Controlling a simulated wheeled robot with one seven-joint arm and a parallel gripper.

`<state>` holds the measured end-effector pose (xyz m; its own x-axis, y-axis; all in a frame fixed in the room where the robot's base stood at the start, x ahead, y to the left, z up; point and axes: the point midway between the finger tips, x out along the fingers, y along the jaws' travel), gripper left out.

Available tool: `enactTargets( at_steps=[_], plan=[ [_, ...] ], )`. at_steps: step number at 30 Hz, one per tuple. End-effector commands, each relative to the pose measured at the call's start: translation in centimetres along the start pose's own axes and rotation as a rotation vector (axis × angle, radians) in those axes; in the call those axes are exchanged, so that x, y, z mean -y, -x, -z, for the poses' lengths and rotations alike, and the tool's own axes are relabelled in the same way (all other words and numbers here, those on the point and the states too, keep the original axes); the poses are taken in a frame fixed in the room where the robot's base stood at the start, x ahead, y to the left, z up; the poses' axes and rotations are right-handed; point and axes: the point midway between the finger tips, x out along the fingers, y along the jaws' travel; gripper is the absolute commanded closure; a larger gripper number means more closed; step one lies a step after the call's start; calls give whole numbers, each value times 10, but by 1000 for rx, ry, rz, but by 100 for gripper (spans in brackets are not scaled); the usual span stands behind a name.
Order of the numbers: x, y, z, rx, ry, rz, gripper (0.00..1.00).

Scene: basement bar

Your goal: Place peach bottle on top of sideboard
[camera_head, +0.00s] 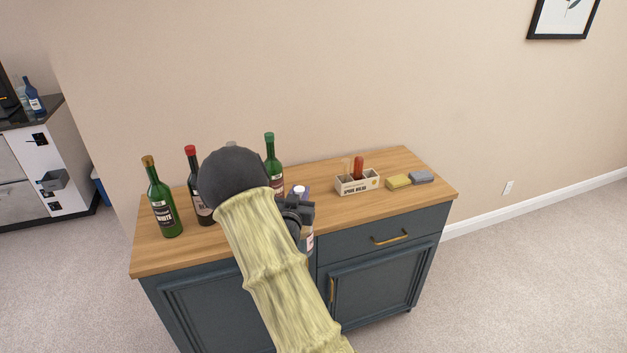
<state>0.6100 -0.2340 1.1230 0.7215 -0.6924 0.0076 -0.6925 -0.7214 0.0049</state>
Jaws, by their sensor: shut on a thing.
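The sideboard (420,182) has a light wood top and dark blue doors and drawers, and stands against the wall. My arm reaches over its front from below and hides part of the top. My gripper (300,216) is at the sideboard's front edge, near the middle, and is shut. Just below it shows a small strip of a pale, labelled thing, which seems to be the peach bottle (310,242). The rest of that bottle is hidden behind my arm, so its tilt and its height against the top cannot be told.
On the sideboard stand a green bottle (160,200), a red-capped dark bottle (196,190) and a green-capped bottle (271,160). A divided box (357,184), a yellow sponge (398,182) and a grey one (421,177) lie right. Bare wood shows at the front left and front right.

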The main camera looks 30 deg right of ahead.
Motion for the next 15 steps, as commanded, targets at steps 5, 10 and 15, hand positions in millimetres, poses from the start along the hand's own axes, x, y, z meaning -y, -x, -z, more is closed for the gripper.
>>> enactTargets(
  at_steps=[5, 10, 15],
  plan=[
    [40, 22, -44, 0, 7, 117, 100],
    [75, 50, -88, -2, 6, 246, 100],
    [103, 82, -129, -4, 6, 378, 100]
  ],
)
